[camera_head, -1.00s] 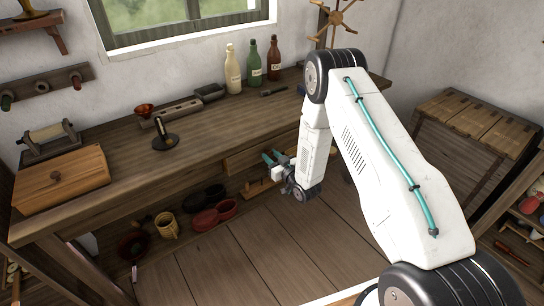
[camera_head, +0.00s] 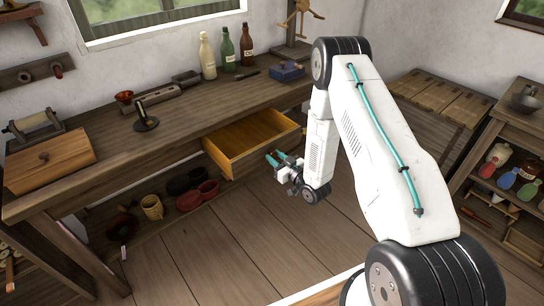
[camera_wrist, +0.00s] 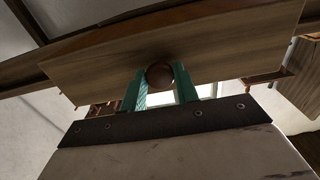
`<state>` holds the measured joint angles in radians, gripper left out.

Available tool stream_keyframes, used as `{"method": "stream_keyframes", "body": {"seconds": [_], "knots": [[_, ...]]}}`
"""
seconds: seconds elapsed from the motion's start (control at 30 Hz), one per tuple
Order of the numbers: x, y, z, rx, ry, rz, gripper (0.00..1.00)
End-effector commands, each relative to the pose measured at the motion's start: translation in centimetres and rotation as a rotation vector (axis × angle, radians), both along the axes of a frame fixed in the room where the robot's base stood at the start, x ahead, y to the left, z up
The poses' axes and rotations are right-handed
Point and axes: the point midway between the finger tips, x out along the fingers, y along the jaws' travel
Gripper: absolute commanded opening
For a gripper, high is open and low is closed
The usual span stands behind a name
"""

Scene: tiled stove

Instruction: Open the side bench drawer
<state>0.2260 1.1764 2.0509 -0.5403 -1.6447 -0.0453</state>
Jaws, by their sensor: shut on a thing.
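The wooden bench drawer (camera_head: 240,141) is pulled out from under the bench top in the head view, and its inside shows, with nothing visible in it. My gripper (camera_head: 279,160) is at the drawer's front. In the wrist view the drawer's front panel (camera_wrist: 215,50) spans the picture, and my gripper (camera_wrist: 162,82) has its green fingers on either side of a round brown knob (camera_wrist: 159,75), shut on it. The knob is hidden in the head view.
A chest (camera_head: 440,100) stands at the right. The plank floor in front is clear.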

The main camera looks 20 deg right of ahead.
Motion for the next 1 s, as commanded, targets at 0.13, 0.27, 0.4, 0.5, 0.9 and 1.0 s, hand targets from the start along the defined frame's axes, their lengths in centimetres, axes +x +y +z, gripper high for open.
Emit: {"method": "stream_keyframes", "body": {"seconds": [0.13, 0.27, 0.4, 0.5, 0.9, 1.0], "knots": [[-0.2, -0.1, 0.1, 0.002, -0.002, 0.005, 0.0], [-0.2, -0.2, 0.1, 0.002, -0.002, 0.004, 0.0], [-0.2, -0.3, 0.1, 0.001, -0.001, 0.003, 0.47], [-0.2, -0.4, 0.0, 0.001, -0.001, 0.001, 0.52], [-2.2, -1.1, -0.1, 0.002, 0.003, -0.002, 0.52], [-4.0, -1.6, -0.1, 0.003, 0.003, -0.001, 0.52]]}}
